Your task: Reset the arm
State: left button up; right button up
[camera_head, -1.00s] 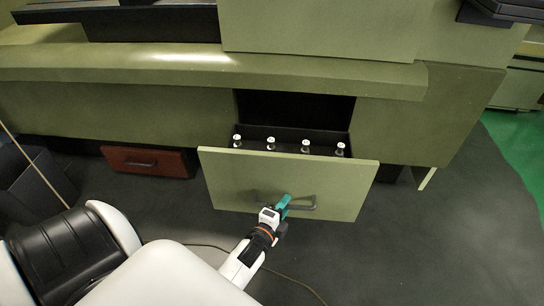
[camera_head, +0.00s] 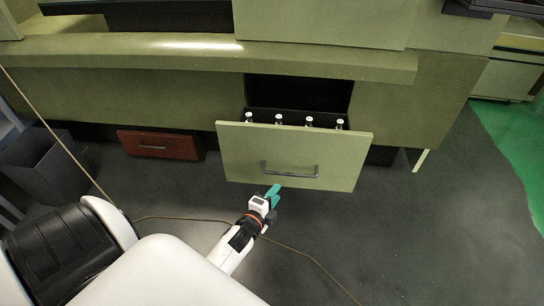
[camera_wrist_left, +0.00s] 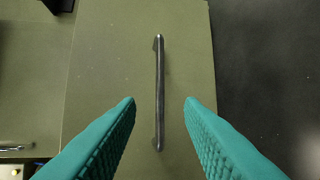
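My left gripper (camera_head: 272,192) is just in front of and below the handle (camera_head: 290,172) of a green drawer (camera_head: 240,160), which stands pulled out of the cart. In the left wrist view the teal fingers (camera_wrist_left: 160,110) are apart and empty. The dark bar handle (camera_wrist_left: 160,85) lies beyond them on the drawer front (camera_wrist_left: 105,70), with a gap between. Several small white-topped bottles (camera_head: 309,121) stand in a row inside the drawer; their lower parts are hidden by its front. My right gripper is not in view.
A shut red drawer (camera_head: 158,144) is low on the cart (camera_head: 430,100) at left. A dark bin (camera_head: 45,165) stands at far left. A thin cable (camera_head: 300,255) crosses in front. Dark floor (camera_head: 400,240) at right is clear.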

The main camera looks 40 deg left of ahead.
pick_arm(q)
jog(key=shift+f, duration=0.1)
dwell(0.4)
